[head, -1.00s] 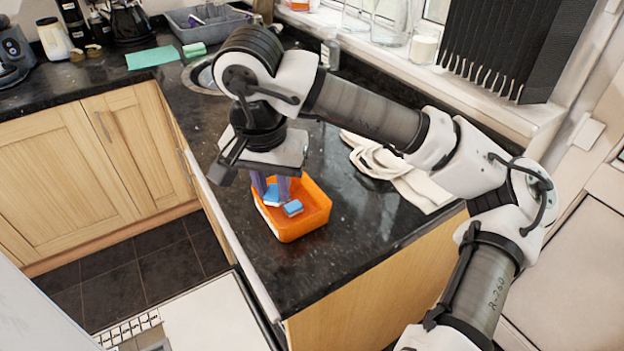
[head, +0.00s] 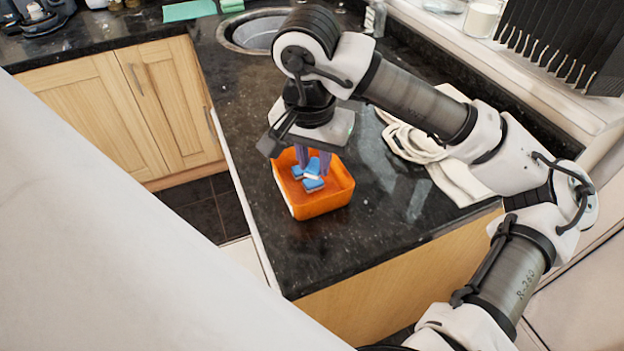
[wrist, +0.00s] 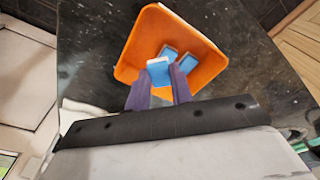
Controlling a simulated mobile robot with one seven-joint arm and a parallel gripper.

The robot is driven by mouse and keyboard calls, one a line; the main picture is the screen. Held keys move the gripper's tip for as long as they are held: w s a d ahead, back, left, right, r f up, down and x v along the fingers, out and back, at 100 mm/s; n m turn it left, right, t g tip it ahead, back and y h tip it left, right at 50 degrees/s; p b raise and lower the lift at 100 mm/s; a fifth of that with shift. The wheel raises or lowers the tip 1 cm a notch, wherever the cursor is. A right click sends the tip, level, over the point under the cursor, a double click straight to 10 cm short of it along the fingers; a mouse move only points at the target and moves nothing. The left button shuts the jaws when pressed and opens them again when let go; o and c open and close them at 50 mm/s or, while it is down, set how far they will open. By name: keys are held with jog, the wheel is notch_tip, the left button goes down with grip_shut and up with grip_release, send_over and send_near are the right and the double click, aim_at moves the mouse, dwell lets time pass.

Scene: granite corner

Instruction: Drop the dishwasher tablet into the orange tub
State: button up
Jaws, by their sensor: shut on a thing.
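The orange tub (head: 325,203) stands on the dark granite counter near its front corner; its inside shows in the wrist view (wrist: 207,45). My gripper (head: 314,160) points down over the tub, its purple fingers shut on a blue and white dishwasher tablet (wrist: 159,72). In the wrist view my gripper (wrist: 160,85) holds this tablet between its fingertips, within the tub's outline. Two other blue tablets lie in the tub, (wrist: 168,52) and (wrist: 187,62) in the wrist view. The fingers partly hide the held tablet in the head view; its exact height above the floor is unclear.
A white cloth (head: 440,160) lies on the counter right of the tub. A round sink (head: 252,32) is set in the counter behind. A green cloth (head: 190,10) lies at the back left. The counter in front of the tub is clear.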

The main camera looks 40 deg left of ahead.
jog(key=shift+f, duration=0.5)
jog(key=o, duration=1)
jog(key=shift+o, duration=0.2)
notch_tip(320, 180, up, 14)
jog(key=s+b, duration=0.1)
jog(key=shift+s+d, duration=0.2)
jog(key=shift+s, duration=0.1)
jog(key=shift+f, duration=0.2)
